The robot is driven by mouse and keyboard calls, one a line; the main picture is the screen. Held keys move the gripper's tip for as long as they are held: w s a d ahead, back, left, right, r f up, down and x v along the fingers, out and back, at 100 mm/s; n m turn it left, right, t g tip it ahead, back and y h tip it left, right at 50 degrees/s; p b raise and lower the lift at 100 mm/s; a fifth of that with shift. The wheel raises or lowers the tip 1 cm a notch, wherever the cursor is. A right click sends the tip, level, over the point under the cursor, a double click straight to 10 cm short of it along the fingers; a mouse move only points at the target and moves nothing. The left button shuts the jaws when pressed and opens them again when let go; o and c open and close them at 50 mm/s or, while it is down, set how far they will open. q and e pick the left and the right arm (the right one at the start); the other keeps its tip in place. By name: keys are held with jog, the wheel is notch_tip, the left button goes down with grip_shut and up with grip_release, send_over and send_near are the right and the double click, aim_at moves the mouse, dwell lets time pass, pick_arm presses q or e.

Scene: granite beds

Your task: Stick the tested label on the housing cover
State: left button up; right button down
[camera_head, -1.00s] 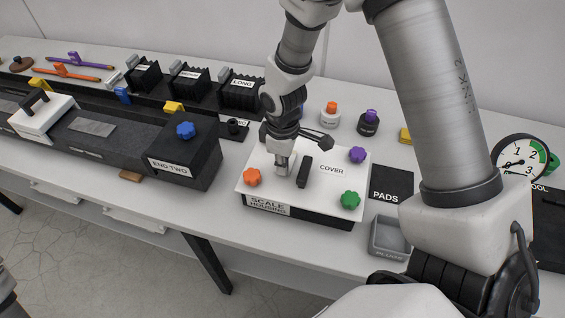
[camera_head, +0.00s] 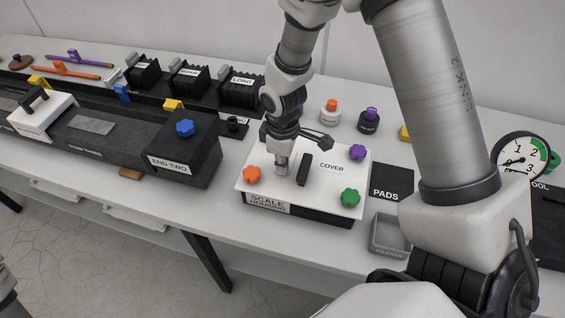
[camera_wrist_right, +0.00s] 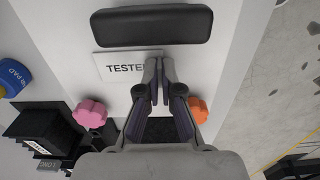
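The white housing cover (camera_head: 325,190), marked COVER, lies on the dark scale housing (camera_head: 318,216). A black bar handle (camera_head: 304,169) stands on it; it also shows in the right wrist view (camera_wrist_right: 152,26). The white tested label (camera_wrist_right: 115,68) is flat at the cover surface beside the handle, its right end hidden by my fingertips. My right gripper (camera_head: 282,168) points down at the cover, left of the handle. In the right wrist view its fingertips (camera_wrist_right: 159,76) are nearly together at the label, apparently pinching it. My left gripper is not in view.
Orange (camera_head: 252,175), purple (camera_head: 357,153) and green (camera_head: 350,198) knobs stand at the cover corners; a pink knob (camera_wrist_right: 90,113) shows in the wrist view. The END TWO block (camera_head: 187,155) is left, the PADS mat (camera_head: 391,182) and a grey tray (camera_head: 389,236) right.

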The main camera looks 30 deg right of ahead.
dwell(0.3)
jog(key=c, duration=1.2)
grip_release()
jog(key=shift+c, duration=0.2)
notch_tip(320, 180, up, 12)
jog(key=shift+f, duration=0.15)
